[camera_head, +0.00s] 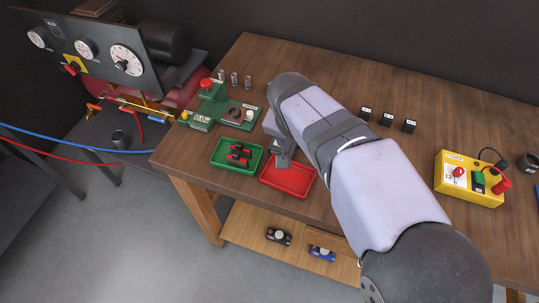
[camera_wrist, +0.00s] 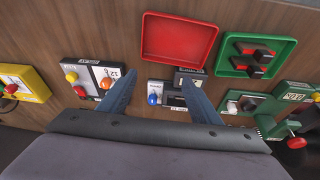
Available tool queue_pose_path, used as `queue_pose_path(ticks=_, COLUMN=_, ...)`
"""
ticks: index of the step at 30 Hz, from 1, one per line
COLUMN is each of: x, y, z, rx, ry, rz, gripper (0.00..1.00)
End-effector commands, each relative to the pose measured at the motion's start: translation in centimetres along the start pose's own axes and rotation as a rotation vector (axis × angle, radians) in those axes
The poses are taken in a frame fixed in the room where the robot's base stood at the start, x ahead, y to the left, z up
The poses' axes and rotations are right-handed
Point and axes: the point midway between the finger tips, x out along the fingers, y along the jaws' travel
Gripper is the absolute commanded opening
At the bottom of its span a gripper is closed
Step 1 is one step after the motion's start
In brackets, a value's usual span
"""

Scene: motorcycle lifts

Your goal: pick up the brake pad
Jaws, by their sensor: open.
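Brake pads, dark with red parts, lie in the green tray (camera_head: 217,163); one pad shows in the head view (camera_head: 238,153). In the wrist view two pads lie in the green tray (camera_wrist: 226,62), an upper one (camera_wrist: 253,50) and a lower one (camera_wrist: 252,69). The red tray (camera_head: 291,189) beside it looks empty in the wrist view (camera_wrist: 178,55). My gripper (camera_head: 283,161) hangs over the red tray's back edge in the head view, right of the green tray. In the wrist view my gripper (camera_wrist: 158,76) has its fingers apart, with no object held. It is apart from the pads.
A green tester with a red knob (camera_head: 208,86) stands behind the green tray, near several small metal cylinders (camera_head: 234,80). Black blocks (camera_head: 387,119) and a yellow box (camera_head: 468,180) sit to the right. A white panel with a blue knob (camera_wrist: 153,98) shows between my fingers.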

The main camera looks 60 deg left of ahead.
Motion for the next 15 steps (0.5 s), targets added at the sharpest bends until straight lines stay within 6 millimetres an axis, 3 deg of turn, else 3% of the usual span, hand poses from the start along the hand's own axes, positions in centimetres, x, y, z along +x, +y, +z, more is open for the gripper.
queue_pose_path(ticks=1, x=-0.8, y=-3.5, z=1.1, rx=-0.033, ry=0.017, rz=-0.019, gripper=0.58)
queue_pose_path(ticks=3, x=-1.7, y=-7.2, z=2.4, rx=-0.059, ry=0.038, rz=-0.039, gripper=0.58)
queue_pose_path(ticks=6, x=-2.8, y=-11.1, z=4.3, rx=-0.084, ry=0.060, rz=-0.065, gripper=0.58)
queue_pose_path(ticks=10, x=-3.6, y=-14.0, z=5.9, rx=-0.103, ry=0.077, rz=-0.084, gripper=0.58)
queue_pose_path(ticks=15, x=-4.0, y=-15.0, z=6.6, rx=-0.107, ry=0.084, rz=-0.093, gripper=0.58)
